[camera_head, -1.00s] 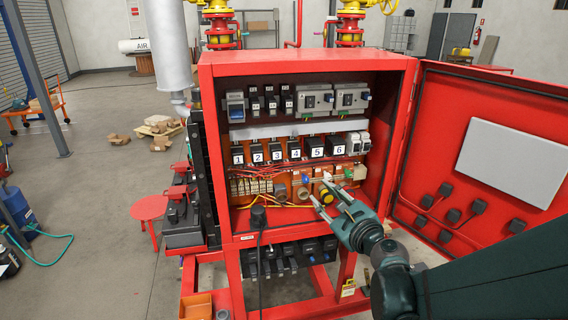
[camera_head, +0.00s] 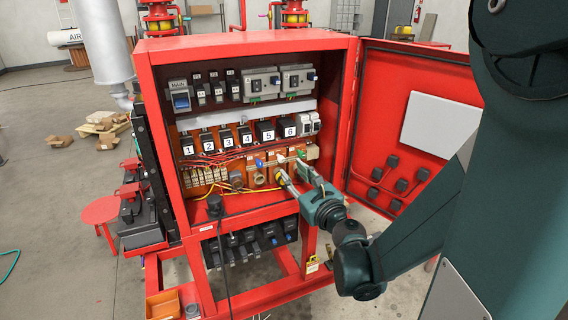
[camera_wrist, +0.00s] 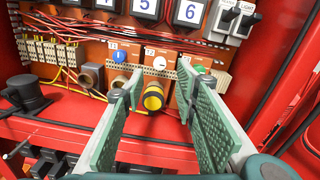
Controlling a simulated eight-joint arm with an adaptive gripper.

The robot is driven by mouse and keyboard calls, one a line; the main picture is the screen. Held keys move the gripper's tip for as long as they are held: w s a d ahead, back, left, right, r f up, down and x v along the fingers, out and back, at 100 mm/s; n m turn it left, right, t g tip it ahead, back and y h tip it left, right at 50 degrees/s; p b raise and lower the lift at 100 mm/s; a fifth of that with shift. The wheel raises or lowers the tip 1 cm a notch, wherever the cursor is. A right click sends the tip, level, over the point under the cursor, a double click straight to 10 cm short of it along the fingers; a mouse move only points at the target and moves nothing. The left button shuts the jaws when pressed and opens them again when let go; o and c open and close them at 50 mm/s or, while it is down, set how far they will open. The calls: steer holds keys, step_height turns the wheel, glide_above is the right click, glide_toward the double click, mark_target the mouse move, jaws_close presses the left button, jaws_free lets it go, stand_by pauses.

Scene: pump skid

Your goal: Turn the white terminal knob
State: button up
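The white terminal knob (camera_wrist: 159,63) sits on the orange panel in the lower row of the cabinet. In the wrist view it is between a blue knob (camera_wrist: 119,57) on the left and a green knob (camera_wrist: 200,69) on the right. My gripper (camera_wrist: 157,82) is open and empty, its green-padded fingers spread apart and pointing at the panel. The white knob shows beyond the gap between the fingertips, and I see no contact. In the head view, my gripper (camera_head: 292,170) is in front of the lower row's right part.
A yellow-and-black round fitting (camera_wrist: 153,97) shows between the fingers, below the white knob. The red cabinet (camera_head: 245,44) has its door (camera_head: 388,75) open on the right. Numbered black blocks (camera_wrist: 146,8) are above the knobs. A black plug (camera_wrist: 24,93) is at the left.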

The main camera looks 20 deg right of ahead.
mark_target(282, 160)
steer(key=shift+w+a, duration=0.15)
steer(key=shift+w, duration=3.65)
steer(key=shift+c, duration=0.6)
steer(key=c, duration=0.8)
